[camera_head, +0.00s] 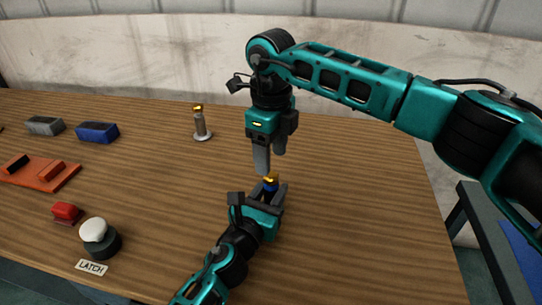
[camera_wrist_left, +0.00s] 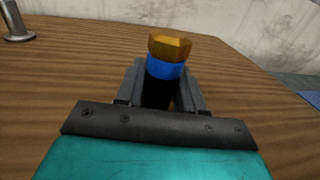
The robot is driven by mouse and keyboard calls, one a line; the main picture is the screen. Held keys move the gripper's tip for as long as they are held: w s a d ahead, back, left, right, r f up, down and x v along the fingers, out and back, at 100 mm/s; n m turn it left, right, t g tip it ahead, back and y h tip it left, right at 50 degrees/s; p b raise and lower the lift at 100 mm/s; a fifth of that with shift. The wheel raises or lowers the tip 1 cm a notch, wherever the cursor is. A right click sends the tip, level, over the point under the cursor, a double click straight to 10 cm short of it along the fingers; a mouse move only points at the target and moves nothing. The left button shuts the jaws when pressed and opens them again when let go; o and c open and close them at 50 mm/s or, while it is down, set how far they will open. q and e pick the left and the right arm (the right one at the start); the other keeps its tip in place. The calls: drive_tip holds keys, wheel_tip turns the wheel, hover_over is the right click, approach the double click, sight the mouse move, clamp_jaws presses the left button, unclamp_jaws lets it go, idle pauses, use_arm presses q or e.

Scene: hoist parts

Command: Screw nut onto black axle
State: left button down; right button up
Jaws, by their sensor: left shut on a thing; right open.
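A gold nut (camera_head: 271,178) sits on top of a part with a blue band (camera_head: 270,186). In the left wrist view the gold nut (camera_wrist_left: 169,46) is above the blue band (camera_wrist_left: 165,69), with a black axle (camera_wrist_left: 157,94) below it. My left gripper (camera_head: 276,189) is shut on the black axle, which stands about upright between its fingers (camera_wrist_left: 160,90). My right gripper (camera_head: 270,160) points down, open and empty, just above the nut. Its fingers appear apart from the nut. The lower end of the axle is hidden by my left gripper.
A grey post with a gold top (camera_head: 200,125) stands behind, to the left. A grey block (camera_head: 45,126), a blue block (camera_head: 97,132), an orange tray (camera_head: 38,174), a red block (camera_head: 67,213) and a white-topped button (camera_head: 96,234) by a LATCH label (camera_head: 92,267) lie left. The table's right part is clear.

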drive_tip(key=shift+c, duration=0.4)
drive_tip(key=shift+r, duration=0.25)
wheel_tip(320, 180, up, 3)
drive_tip(key=n, duration=0.3)
drive_tip(key=shift+n, duration=0.3)
wheel_tip(320, 180, down, 8)
drive_tip(key=shift+f, duration=0.1)
clamp_jaws()
